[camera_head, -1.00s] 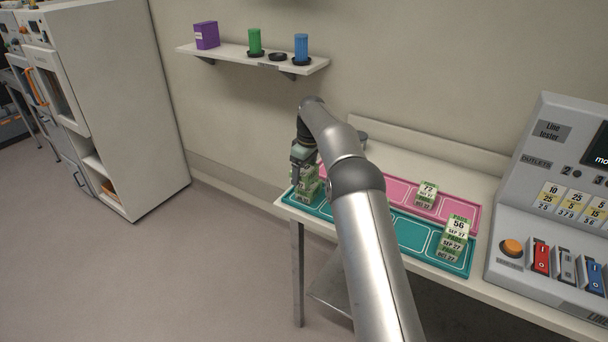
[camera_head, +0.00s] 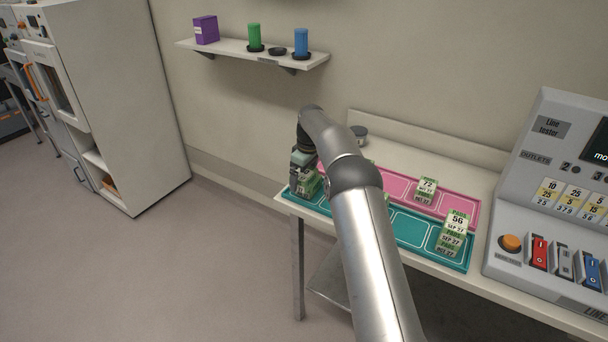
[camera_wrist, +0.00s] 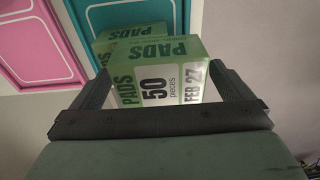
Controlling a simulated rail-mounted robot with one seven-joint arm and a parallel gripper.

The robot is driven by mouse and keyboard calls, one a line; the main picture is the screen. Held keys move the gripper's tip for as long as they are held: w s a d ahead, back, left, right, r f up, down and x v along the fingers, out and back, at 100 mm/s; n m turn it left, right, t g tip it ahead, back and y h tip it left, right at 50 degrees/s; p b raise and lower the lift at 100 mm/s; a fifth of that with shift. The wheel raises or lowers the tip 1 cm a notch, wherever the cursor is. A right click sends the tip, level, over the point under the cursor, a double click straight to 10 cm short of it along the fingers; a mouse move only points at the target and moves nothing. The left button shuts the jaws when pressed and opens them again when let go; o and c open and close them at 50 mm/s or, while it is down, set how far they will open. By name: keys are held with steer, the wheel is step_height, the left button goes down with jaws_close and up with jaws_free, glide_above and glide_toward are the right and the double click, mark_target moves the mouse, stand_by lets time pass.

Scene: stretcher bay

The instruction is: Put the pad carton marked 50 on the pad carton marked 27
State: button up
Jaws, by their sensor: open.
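The green and white pad carton marked 50 (camera_wrist: 156,84) sits between the two fingers of my gripper (camera_wrist: 164,92) in the wrist view. The jaws are open, one finger on each side of it. In the head view my gripper (camera_head: 299,176) is at the left end of the teal tray (camera_head: 408,232), beside green cartons (camera_head: 311,187) that it partly hides. Another green carton (camera_wrist: 130,33) shows just beyond the 50 in the wrist view; its number is hidden. I cannot make out a carton marked 27 as its piece number.
A carton marked 56 (camera_head: 456,224) stands on another carton at the teal tray's right end. A carton marked 72 (camera_head: 427,189) stands on the pink tray (camera_head: 397,184). The line tester (camera_head: 548,200) is at the right. Empty teal compartments lie left of the 56.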

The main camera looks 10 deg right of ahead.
mark_target(308, 174)
steer(key=shift+r, duration=0.1)
step_height(308, 174, up, 11)
steer(key=d, duration=0.1)
steer(key=s+r+m, duration=0.3)
steer(key=s+r, duration=0.5)
steer(key=s, duration=0.4)
steer(key=s+f+m, duration=0.2)
steer(key=s+f, duration=0.1)
steer(key=s, duration=1)
steer(key=s+f+m, duration=0.2)
steer(key=s+f, duration=0.1)
steer(key=s, duration=0.9)
steer(key=s+d+f+m+h, duration=0.1)
steer(key=s+f+m, duration=0.2)
steer(key=s, duration=1)
steer(key=shift+s, duration=0.35)
